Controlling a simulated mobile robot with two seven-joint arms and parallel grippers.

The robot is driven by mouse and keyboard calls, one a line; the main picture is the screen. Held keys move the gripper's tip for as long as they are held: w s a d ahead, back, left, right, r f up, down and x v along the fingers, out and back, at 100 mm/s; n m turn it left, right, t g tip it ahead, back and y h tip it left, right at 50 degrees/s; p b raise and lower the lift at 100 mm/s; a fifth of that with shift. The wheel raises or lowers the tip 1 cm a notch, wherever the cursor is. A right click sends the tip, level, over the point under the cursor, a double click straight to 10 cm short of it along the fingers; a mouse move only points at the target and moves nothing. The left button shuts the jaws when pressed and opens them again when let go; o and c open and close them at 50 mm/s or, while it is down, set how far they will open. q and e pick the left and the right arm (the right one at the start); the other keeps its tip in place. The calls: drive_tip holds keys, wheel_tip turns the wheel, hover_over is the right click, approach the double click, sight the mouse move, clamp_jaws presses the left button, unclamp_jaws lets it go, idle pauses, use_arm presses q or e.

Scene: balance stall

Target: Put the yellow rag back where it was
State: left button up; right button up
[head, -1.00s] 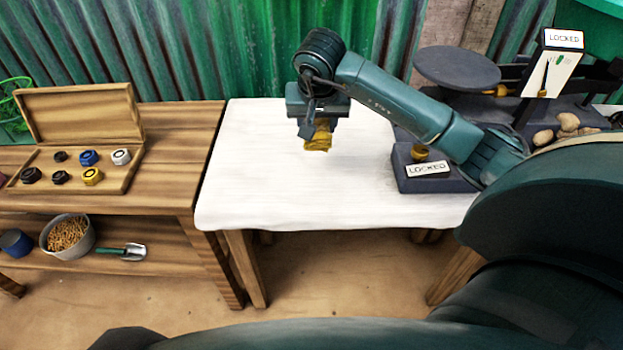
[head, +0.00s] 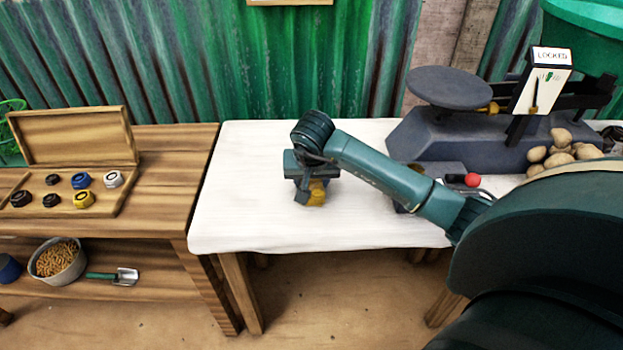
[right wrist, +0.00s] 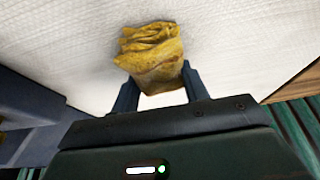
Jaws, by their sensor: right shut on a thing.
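The yellow rag (head: 317,193) is crumpled and hangs in my right gripper (head: 309,196), over the white-covered table (head: 245,215). In the right wrist view the rag (right wrist: 152,48) sits between the two fingers of my right gripper (right wrist: 159,74), which are shut on it, and bulges out past their tips. The white cover lies behind it. I cannot tell whether the rag touches the table. My left gripper is not in view.
A dark balance scale (head: 445,135) with a "LOCKED" card (head: 541,80) stands at the back right, beside several potatoes (head: 560,150). My right arm partly hides its front. An open wooden box (head: 75,150) of weights is on the left bench. The white table's left part is clear.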

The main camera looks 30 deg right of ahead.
drive_tip(key=shift+f, duration=0.2)
drive_tip(key=o, duration=1)
